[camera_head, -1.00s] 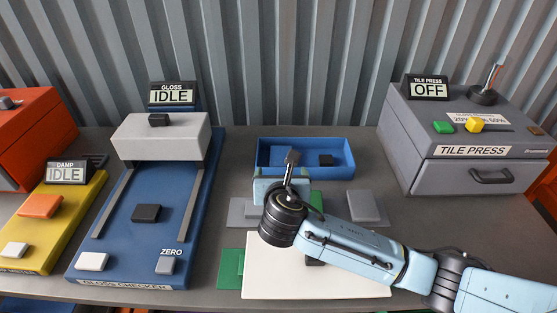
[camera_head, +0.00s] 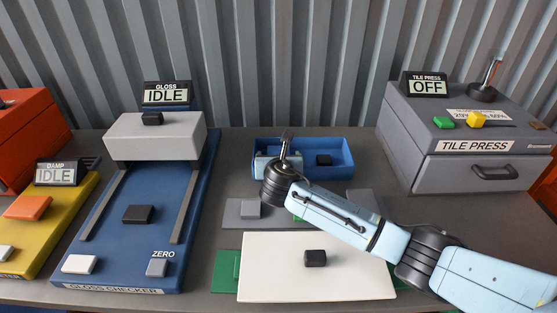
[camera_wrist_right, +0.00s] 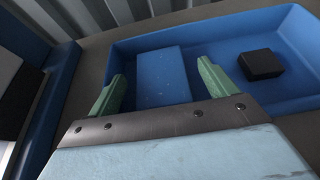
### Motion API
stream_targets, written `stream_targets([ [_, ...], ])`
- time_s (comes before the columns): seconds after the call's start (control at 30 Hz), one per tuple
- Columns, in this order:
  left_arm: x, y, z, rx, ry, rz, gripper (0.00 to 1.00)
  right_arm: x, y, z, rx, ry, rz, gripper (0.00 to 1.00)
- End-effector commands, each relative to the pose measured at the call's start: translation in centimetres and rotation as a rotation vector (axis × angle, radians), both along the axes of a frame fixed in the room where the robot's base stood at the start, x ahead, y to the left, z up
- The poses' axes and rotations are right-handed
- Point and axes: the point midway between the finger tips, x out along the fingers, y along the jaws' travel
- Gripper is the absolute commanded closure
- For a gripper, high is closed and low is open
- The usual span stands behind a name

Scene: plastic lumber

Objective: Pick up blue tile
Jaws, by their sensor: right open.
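In the wrist view, a flat blue tile (camera_wrist_right: 160,78) lies in the left part of a shallow blue tray (camera_wrist_right: 285,35). My right gripper (camera_wrist_right: 162,70) is open, with its two green fingers on either side of the tile's near part. The fingers look apart from the tile, and their height above it is hard to judge. In the head view, my right gripper (camera_head: 270,160) is over the left part of the tray (camera_head: 340,172), and the hand and wrist hide most of the tile. My left gripper is not in view.
A small black block (camera_wrist_right: 261,65) sits in the tray right of the tile. The gloss checker (camera_head: 190,200) stands left and the tile press (camera_head: 455,140) right. In front lie a white board (camera_head: 300,285) with a dark block (camera_head: 315,258) and grey plates (camera_head: 232,212).

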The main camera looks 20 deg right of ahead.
Motion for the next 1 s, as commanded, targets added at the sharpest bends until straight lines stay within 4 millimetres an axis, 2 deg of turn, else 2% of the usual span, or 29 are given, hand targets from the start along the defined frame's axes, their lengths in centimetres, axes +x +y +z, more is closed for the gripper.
stream_targets([
  [0.1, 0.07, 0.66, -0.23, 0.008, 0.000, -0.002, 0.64, 0.57, -0.13, -0.31, 0.000, 0.001, 0.000, 0.15],
  [0.33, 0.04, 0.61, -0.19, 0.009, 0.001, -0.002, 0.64, 0.62, -0.15, -0.25, 0.001, 0.001, 0.001, 0.17],
  [0.7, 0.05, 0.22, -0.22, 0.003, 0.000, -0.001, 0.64, 0.58, -0.16, -0.26, 0.001, 0.001, 0.001, 0.65],
  [0.9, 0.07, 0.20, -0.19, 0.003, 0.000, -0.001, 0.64, 0.59, -0.16, -0.19, 0.000, 0.000, 0.001, 0.65],
  [1.0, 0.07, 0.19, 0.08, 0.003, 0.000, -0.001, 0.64, 0.63, -0.16, 0.51, 0.001, -0.001, 0.001, 0.65],
])
